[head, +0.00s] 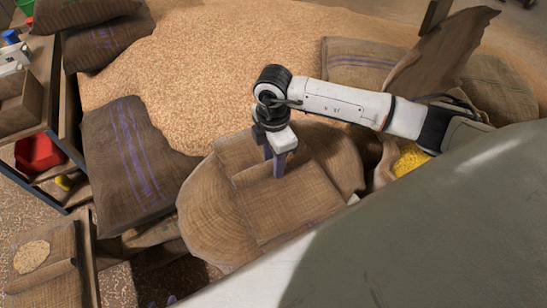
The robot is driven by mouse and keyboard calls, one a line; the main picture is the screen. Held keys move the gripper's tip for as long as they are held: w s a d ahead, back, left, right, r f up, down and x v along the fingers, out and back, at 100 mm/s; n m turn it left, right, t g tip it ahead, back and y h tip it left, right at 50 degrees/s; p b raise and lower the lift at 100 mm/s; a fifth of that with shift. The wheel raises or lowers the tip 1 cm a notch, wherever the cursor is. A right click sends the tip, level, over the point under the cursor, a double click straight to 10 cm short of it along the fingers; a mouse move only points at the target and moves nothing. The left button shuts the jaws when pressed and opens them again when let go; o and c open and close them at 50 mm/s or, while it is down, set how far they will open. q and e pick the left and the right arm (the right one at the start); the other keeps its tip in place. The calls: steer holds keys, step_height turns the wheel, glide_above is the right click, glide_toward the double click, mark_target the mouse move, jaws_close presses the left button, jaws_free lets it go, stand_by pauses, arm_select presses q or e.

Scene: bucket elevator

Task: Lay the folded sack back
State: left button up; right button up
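A brown folded sack (290,208) lies on a rounded, bulging burlap sack (205,208) in the middle of the view. Its folded panels lie flat, with a raised step between the nearer and farther parts. My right gripper (275,164) comes in from the right and points down, its fingertips at this step, touching or just above the cloth. The fingers look close together, but whether they pinch cloth is unclear. Of my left gripper (172,299), only a small purple piece shows at the bottom edge; the rest is out of frame.
A large grain heap (215,55) fills the back. A dark striped sack (130,160) lies left, with more sacks (105,40) behind it. A shelf holds a red container (38,153).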

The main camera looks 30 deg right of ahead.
steer(key=shift+o, duration=0.7)
steer(key=shift+r, duration=0.1)
steer(key=shift+r, duration=0.3)
step_height(320, 180, up, 12)
